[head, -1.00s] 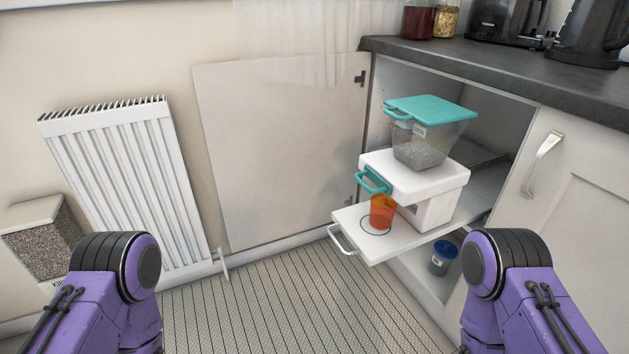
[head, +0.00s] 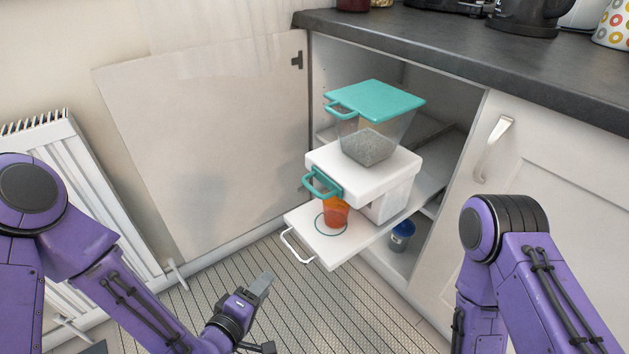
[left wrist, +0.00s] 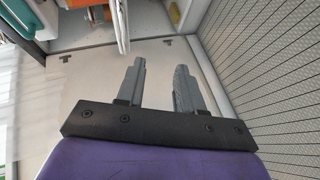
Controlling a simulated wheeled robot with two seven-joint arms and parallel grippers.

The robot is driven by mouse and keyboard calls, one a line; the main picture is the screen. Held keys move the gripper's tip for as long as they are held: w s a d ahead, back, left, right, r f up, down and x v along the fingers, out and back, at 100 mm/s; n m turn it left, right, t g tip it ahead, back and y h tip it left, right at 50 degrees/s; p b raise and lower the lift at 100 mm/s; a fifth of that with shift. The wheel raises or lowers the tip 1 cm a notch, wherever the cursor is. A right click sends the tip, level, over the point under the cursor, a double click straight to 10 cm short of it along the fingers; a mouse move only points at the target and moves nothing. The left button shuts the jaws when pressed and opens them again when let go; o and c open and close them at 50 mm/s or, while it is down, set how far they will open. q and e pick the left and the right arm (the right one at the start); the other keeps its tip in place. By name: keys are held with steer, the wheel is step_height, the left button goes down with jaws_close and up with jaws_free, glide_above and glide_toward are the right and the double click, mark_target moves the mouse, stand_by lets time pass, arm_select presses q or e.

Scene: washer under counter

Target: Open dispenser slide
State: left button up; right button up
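The dispenser is a white box (head: 370,172) on a pulled-out white tray (head: 300,218), with a clear hopper (head: 370,143) of grey grains and a teal lid (head: 374,100) on top. A teal slide handle (head: 322,184) sticks out of the box front. An orange cup (head: 335,212) stands on the tray below the handle. My left gripper (head: 262,288) is in front of and below the tray, over the floor, apart from the handle. The left wrist view shows its two fingers (left wrist: 160,66) spread and empty. My right arm is at the right; its gripper is out of view.
The open cabinet door (head: 205,150) stands left of the dispenser. A dark countertop (head: 450,50) overhangs it, and a closed door with a metal handle (head: 495,148) is at the right. A blue-lidded jar (head: 402,235) sits inside low. The floor (head: 330,310) before the tray is clear.

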mark_target(310, 188)
arm_select(q)
steer(key=w+d+r+n+t+h, duration=0.1)
steer(key=d+r+t+h, duration=0.1)
steer(key=r, duration=0.6)
steer(key=w+d+r+t+h, duration=0.2)
steer(key=d+r, duration=0.1)
steer(key=r, duration=0.5)
steer(key=b+x, duration=0.2)
steer(key=x, duration=0.6)
steer(key=shift+w+d, duration=0.5)
steer(key=shift+w, duration=0.2)
steer(key=c, duration=0.7)
steer(key=shift+r, duration=0.1)
jaws_close()
arm_select(e)
steer(key=shift+f, duration=0.7)
arm_select(q)
steer(key=shift+w+r, duration=0.1)
